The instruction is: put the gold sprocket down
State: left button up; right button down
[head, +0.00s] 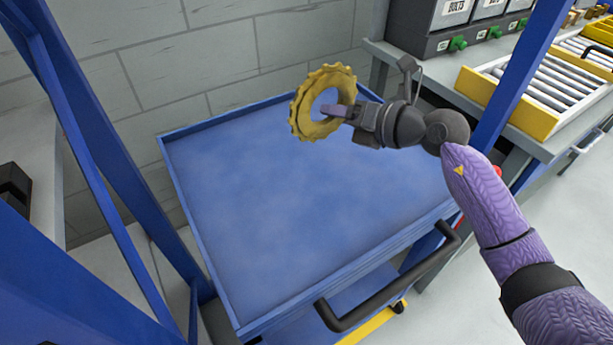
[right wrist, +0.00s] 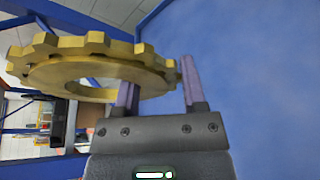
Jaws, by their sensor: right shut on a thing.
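The gold sprocket (head: 298,108) is a toothed ring with a large centre hole, held above the far part of a blue cart tray (head: 220,290). My right gripper (head: 338,111) is shut on the sprocket's rim, with one purple finger through the hole. In the right wrist view the sprocket (right wrist: 95,62) is at upper left, its rim between the fingers of my right gripper (right wrist: 158,85). The tray's surface looks empty. My left gripper is in neither view.
The tray has a low raised rim and a black handle (head: 390,285) at its front. Blue posts (head: 520,75) stand on both sides. A grey bench with a yellow roller conveyor (head: 545,85) and bolt bins (head: 455,20) is at right. A block wall (head: 200,60) stands behind.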

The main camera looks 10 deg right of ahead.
aim_at(336, 168)
jog(key=shift+m+t+h, duration=0.3)
jog(key=shift+m+h, duration=0.1)
jog(key=shift+h, duration=0.1)
jog(key=w+f+b, duration=0.1)
jog(key=f+b, duration=0.1)
jog(key=f, duration=0.2)
jog(key=f+b, duration=0.3)
jog(key=f, duration=0.1)
jog(key=w+d+f+b, duration=0.1)
jog(key=f+b, duration=0.1)
jog(key=f, duration=0.2)
jog(key=shift+w+f, duration=0.15)
jog(key=shift+w, duration=0.2)
jog(key=shift+r, duration=0.2)
jog(key=c, duration=0.6)
grip_release()
jog(key=shift+f, duration=0.15)
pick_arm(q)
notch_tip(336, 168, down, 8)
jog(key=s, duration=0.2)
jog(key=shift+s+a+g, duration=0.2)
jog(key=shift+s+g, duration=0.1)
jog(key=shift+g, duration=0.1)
pick_arm(e)
jog(key=shift+o, duration=0.8)
